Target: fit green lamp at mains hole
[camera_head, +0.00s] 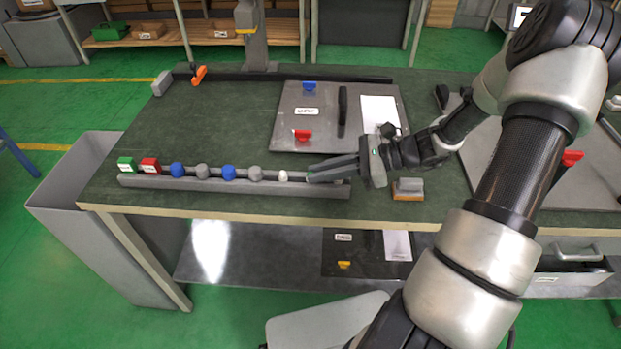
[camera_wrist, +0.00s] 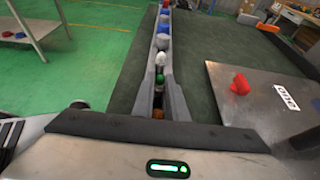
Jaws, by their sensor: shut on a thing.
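My gripper (camera_head: 309,177) is low over the right end of a long grey rack (camera_head: 230,187) on the table. In the wrist view its fingers (camera_wrist: 160,84) are closed around a small green lamp (camera_wrist: 158,88), with a brownish part lower down between them. I cannot make out the mains hole in either view.
The rack also holds blue and grey knobs (camera_head: 228,172), a red block (camera_head: 150,165) and a green block (camera_head: 126,164). A metal panel (camera_head: 260,135) with blue and red switches and a black handle lies behind. A small block (camera_head: 408,188) sits right of my gripper. Another panel is at right (camera_head: 495,165).

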